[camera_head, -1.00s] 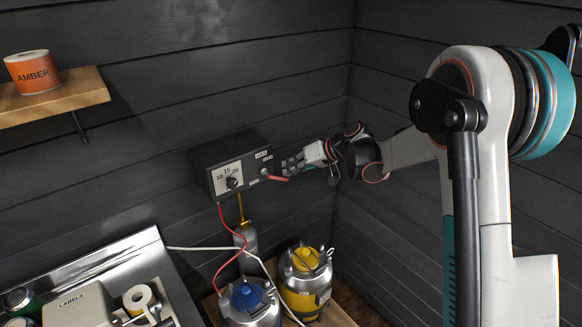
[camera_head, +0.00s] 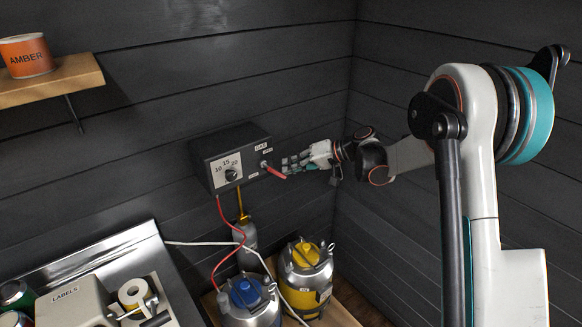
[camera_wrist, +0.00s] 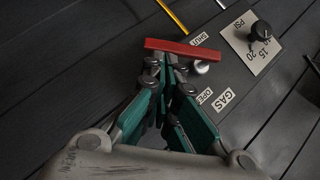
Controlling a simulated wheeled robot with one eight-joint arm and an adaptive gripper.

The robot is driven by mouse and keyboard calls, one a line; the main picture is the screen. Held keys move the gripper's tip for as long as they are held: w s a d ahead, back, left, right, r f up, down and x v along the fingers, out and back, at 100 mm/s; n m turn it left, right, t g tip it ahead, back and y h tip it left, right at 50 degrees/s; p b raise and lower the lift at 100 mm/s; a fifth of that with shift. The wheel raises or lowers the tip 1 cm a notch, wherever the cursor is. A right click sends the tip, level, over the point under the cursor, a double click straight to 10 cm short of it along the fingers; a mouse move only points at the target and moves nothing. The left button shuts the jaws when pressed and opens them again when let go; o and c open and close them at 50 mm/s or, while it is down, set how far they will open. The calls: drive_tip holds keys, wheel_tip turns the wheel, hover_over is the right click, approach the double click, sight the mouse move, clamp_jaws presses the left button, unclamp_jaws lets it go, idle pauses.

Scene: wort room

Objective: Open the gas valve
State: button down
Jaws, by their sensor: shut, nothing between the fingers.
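The gas valve is a red lever (camera_head: 273,171) on the right part of a black control box (camera_head: 208,176) on the wall. In the head view it slants down to the right, its free end past the box's edge. In the wrist view the red lever (camera_wrist: 172,46) lies across the picture just ahead of my fingertips, below a SHUT label (camera_wrist: 199,38). GAS (camera_wrist: 223,98) and OPEN (camera_wrist: 204,97) labels lie nearer me. My gripper (camera_head: 292,165) is shut and empty, its fingertips (camera_wrist: 165,68) close against the lever; I cannot tell whether they touch.
A pressure dial (camera_head: 231,174) sits on the box's left part. A blue-topped keg (camera_head: 250,311) and a yellow-topped keg (camera_head: 307,280) stand below, with red and white hoses. A steel counter (camera_head: 117,262) is at lower left, and a shelf (camera_head: 62,82) is above.

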sight(286, 177)
drive_tip(key=f+m+y+b, duration=0.1)
drive_tip(key=a+f+m+y+b, duration=0.1)
drive_tip(key=b, duration=0.1)
drive_tip(key=f+m+y+b, duration=0.1)
drive_tip(key=f+y+b, duration=0.1)
drive_tip(key=shift+s+a+g, duration=0.2)
drive_tip(key=shift+s+g, duration=0.1)
drive_tip(key=shift+s, duration=0.1)
drive_tip(key=shift+s+a+f+b, duration=0.3)
drive_tip(key=shift+a+f+b, duration=0.05)
drive_tip(key=shift+a+b, duration=0.1)
idle(0.4)
